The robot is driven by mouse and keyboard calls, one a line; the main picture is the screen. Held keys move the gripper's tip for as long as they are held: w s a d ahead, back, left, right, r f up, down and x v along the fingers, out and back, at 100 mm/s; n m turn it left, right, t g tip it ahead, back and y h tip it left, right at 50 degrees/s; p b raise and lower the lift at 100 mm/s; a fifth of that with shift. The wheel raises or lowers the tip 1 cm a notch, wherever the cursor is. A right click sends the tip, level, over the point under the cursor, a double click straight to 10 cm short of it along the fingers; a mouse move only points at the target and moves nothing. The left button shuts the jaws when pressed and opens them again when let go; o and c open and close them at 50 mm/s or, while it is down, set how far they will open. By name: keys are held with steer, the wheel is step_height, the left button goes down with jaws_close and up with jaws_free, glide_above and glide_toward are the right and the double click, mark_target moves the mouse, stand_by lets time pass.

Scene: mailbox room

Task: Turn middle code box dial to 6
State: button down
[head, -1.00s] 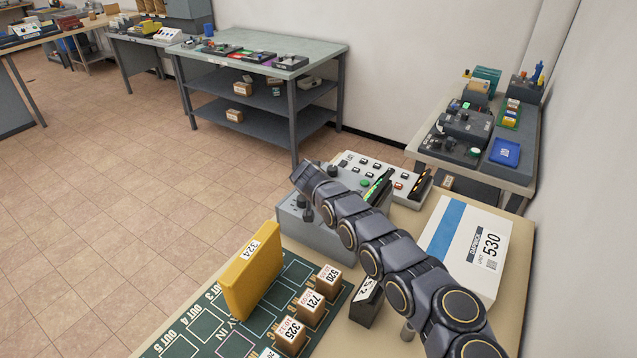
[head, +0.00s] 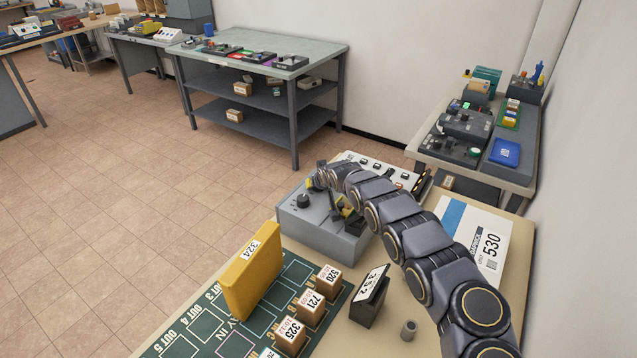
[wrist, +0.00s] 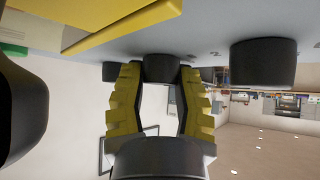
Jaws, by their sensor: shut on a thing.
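The grey code box (head: 335,240) stands at the table's far edge in the head view. Its left black dial (head: 303,201) is uncovered. My gripper (head: 340,211) is lowered over the middle of the box, and my arm hides the dials there. In the wrist view, my gripper's yellow-padded fingers (wrist: 160,72) are shut on a black dial (wrist: 162,68), one finger at each side. This looks like the middle dial. Another black dial (wrist: 263,62) stands free to the right. The dial's number setting cannot be read in either view.
A panel with buttons (head: 372,164) stands behind the box. A white parcel marked 530 (head: 480,240) lies to the right. A dark block marked 352 (head: 369,298), a yellow upright block (head: 252,270) and several small brown boxes (head: 311,307) stand in front.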

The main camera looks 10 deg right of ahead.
steer(key=shift+a, duration=0.1)
steer(key=c, duration=0.6)
jaws_free()
steer(key=shift+c, duration=0.2)
steer(key=shift+d+v, duration=0.2)
steer(key=shift+v, duration=2.5)
step_height(320, 180, up, 7)
steer(key=shift+w, duration=0.15)
steer(key=shift+a+f, duration=0.1)
